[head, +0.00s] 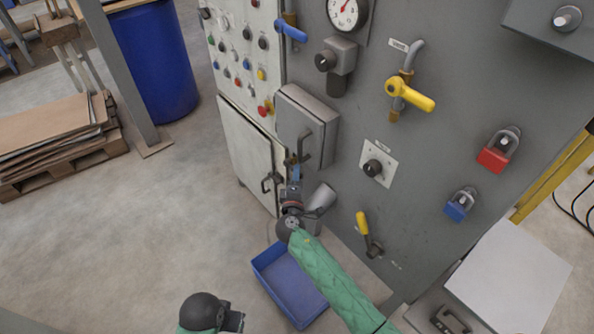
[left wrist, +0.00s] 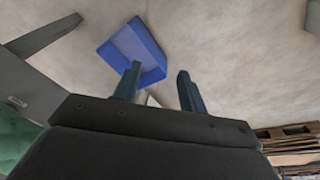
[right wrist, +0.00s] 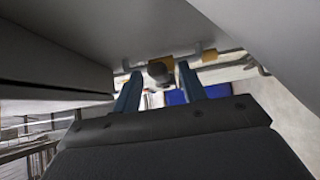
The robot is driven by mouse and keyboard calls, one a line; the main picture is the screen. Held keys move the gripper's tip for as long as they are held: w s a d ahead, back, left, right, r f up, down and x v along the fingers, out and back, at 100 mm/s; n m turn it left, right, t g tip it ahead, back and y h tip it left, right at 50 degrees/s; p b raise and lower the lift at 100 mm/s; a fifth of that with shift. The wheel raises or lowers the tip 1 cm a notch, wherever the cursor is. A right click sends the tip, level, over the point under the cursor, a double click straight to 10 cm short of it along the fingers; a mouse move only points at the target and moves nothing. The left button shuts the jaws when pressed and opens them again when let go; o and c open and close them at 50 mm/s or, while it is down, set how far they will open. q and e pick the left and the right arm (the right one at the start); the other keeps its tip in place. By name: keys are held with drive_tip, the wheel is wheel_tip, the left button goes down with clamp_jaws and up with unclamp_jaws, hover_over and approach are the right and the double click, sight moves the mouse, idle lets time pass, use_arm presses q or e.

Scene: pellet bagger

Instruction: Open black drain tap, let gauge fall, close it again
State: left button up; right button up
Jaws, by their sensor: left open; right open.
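The black drain tap, a brass fitting (head: 290,160) with a bent dark pipe, sits low beside the grey box; my right gripper partly hides it. In the right wrist view its black end (right wrist: 159,70) shows between brass pieces. My right gripper (head: 296,172) is open, its fingertips either side of that black end; I cannot tell whether they touch it. The round white gauge (head: 345,10) is at the top with a red needle; its upper edge is cut off. My left gripper (head: 238,322) is open and empty, low over the floor; its fingers show in the left wrist view (left wrist: 159,69).
A blue bin (head: 290,287) stands on the floor below the tap. The grey box (head: 305,122) juts out just above my right gripper. A yellow-handled valve (head: 410,95), a blue-handled one (head: 290,31) and a small yellow lever (head: 362,224) are also on the machine.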

use_arm(q)
drive_tip(key=shift+w+f, duration=0.15)
drive_tip(key=shift+f, duration=0.55)
drive_tip(key=shift+w+f, duration=0.1)
drive_tip(key=shift+f, duration=0.6)
use_arm(e)
drive_tip(key=shift+w+d, duration=0.2)
drive_tip(key=shift+w, duration=0.85)
clamp_jaws()
